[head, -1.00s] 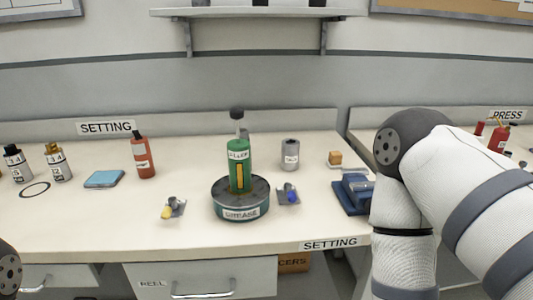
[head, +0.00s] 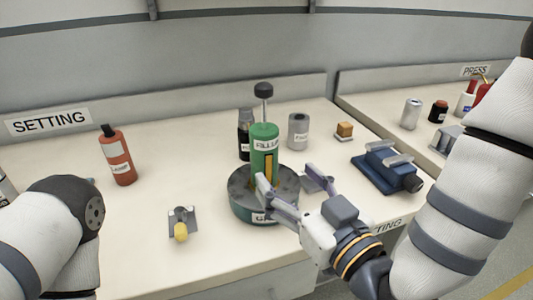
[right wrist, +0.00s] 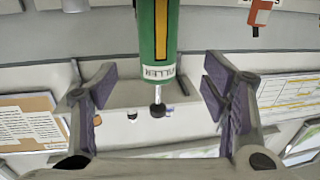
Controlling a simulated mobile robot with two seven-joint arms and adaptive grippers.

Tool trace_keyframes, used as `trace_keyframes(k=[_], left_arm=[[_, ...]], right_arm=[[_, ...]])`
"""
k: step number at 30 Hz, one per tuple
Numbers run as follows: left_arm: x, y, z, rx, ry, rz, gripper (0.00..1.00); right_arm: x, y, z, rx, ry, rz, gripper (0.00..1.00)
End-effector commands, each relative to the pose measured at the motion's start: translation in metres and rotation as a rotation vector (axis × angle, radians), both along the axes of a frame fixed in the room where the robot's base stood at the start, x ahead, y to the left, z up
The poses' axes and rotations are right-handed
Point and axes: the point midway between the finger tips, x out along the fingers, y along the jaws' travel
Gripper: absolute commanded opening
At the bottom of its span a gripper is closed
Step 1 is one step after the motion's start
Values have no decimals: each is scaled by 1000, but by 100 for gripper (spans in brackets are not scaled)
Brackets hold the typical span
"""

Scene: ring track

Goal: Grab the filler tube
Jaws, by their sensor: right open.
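The filler tube (head: 264,150) is a green cylinder with a yellow stripe, a label and a dark knob on a rod at its top. It stands upright on a round dark green base (head: 243,205). My right gripper (head: 285,185) is open at the near right of the tube, its fingers pointing towards it. In the right wrist view the tube (right wrist: 157,35) appears upside down, beyond and between the two open fingers (right wrist: 160,85). I cannot tell if a finger touches it. My left arm shows at the lower left of the head view; its gripper is out of view.
A red bottle (head: 117,158) stands at the left. A small yellow-tipped fitting (head: 181,224) lies in front. A dark bottle (head: 244,135) and a grey can (head: 298,131) stand behind the tube. A blue vise-like device (head: 385,170) and an orange block (head: 344,130) are at the right.

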Motion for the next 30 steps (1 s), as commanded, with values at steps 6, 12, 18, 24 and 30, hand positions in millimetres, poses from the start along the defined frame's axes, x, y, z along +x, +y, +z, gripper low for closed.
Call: trace_keyframes(k=[6,12,18,24,30], left_arm=[[-3,0,-3,0,10,0,66],[-7,0,-7,0,23,0,66],[-9,0,-9,0,29,0,66],[-8,0,-8,1,28,-1,66],[-8,0,-8,0,28,-1,66]], right_arm=[[39,20,-1,0,0,0,68],[68,32,-9,1,4,-1,68],[91,43,-9,0,2,-1,68],[92,44,-8,-1,3,0,68],[91,44,-8,-1,2,0,22]])
